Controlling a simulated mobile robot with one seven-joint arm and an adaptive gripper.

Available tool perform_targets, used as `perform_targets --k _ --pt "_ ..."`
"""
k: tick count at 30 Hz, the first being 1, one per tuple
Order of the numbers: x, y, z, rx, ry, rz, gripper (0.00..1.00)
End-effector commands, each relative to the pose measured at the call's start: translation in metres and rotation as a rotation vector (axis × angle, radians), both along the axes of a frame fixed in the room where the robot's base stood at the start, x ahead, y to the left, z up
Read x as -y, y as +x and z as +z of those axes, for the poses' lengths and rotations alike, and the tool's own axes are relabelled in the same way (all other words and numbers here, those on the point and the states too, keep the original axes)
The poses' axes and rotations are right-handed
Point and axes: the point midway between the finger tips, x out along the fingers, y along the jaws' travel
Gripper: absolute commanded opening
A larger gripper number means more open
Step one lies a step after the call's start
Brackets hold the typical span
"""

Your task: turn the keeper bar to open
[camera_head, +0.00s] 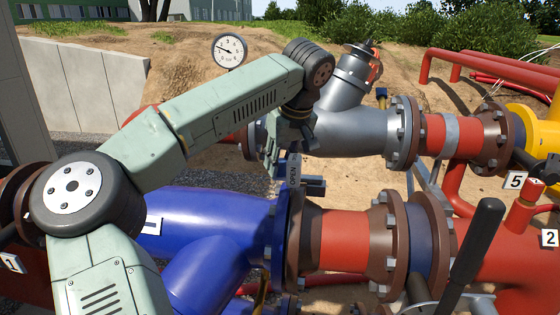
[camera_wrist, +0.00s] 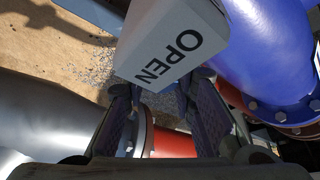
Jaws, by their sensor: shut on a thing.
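The keeper bar (camera_wrist: 168,45) is a pale grey flat-sided piece marked OPEN, at the top middle of the wrist view. Its lettering runs slantwise there. My gripper (camera_wrist: 158,88) has one finger on each side of the bar's near end and is shut on it. In the head view the bar's narrow grey face (camera_head: 294,170) shows upright above the blue pipe flange, with its lettering turned sideways. My gripper (camera_head: 287,145) is at its upper end, partly hidden by my own wrist. How the bar is mounted is hidden.
A grey valve body (camera_head: 345,125) stands close behind my gripper. A black lever handle (camera_head: 477,242) rises at front right. A round gauge (camera_head: 230,50) stands behind my arm.

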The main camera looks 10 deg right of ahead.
Motion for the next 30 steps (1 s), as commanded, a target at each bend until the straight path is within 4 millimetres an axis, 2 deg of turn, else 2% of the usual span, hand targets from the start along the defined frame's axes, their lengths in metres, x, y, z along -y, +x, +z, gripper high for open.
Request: perform_targets --k 7,30 --pt "0.0001 0.0 0.0002 0.0 0.0 0.0 0.0" --pt "-0.0027 0.0015 0.0003 0.0 -0.001 -0.008 0.0"
